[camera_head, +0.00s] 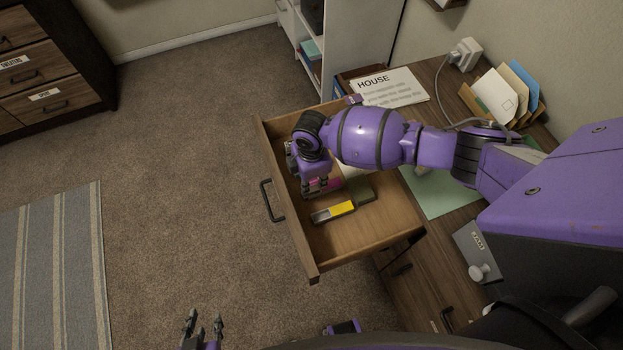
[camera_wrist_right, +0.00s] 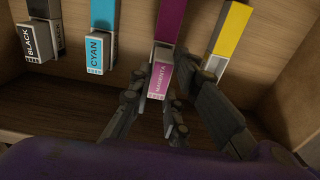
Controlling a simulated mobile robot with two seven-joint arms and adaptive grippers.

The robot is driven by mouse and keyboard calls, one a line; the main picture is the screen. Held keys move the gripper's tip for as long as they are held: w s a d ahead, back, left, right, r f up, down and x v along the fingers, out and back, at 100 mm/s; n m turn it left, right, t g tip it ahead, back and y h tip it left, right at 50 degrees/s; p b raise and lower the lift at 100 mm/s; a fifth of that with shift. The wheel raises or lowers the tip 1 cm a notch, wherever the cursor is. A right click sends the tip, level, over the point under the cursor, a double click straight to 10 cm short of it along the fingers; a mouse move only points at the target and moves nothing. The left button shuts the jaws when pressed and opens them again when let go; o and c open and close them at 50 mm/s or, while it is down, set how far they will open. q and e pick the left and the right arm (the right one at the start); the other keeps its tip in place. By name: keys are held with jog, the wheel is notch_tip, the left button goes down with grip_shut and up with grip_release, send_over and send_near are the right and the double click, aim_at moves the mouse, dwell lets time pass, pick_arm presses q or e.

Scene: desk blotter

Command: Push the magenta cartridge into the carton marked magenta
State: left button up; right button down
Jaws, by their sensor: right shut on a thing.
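My right gripper (camera_wrist_right: 166,88) is shut on the cartridge, one finger on each side. In the head view this gripper (camera_head: 320,188) reaches down into the open drawer, with a bit of magenta (camera_head: 337,183) showing beside it. My left gripper (camera_head: 202,328) is open and empty at the bottom edge, over the carpet.
Left of it lie the cyan cartridge (camera_wrist_right: 96,54) at a cyan carton (camera_wrist_right: 104,14) and the black cartridge (camera_wrist_right: 37,42). A yellow carton (camera_wrist_right: 232,30) is close on the right. The drawer's wooden front (camera_head: 285,215) and walls surround them. The drawer's near floor is bare.

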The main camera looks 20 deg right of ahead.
pick_arm(q)
jog(key=shift+s, duration=0.3)
jog(key=shift+s+a+f, duration=0.1)
jog(key=shift+s, duration=0.1)
jog(key=shift+w, duration=0.1)
jog(key=shift+w+r, duration=0.4)
jog(key=shift+w, duration=0.15)
jog(key=shift+s+p, duration=0.1)
jog(key=shift+p, duration=0.2)
dwell(0.3)
jog(key=shift+s+f, duration=0.15)
jog(key=shift+s, duration=0.2)
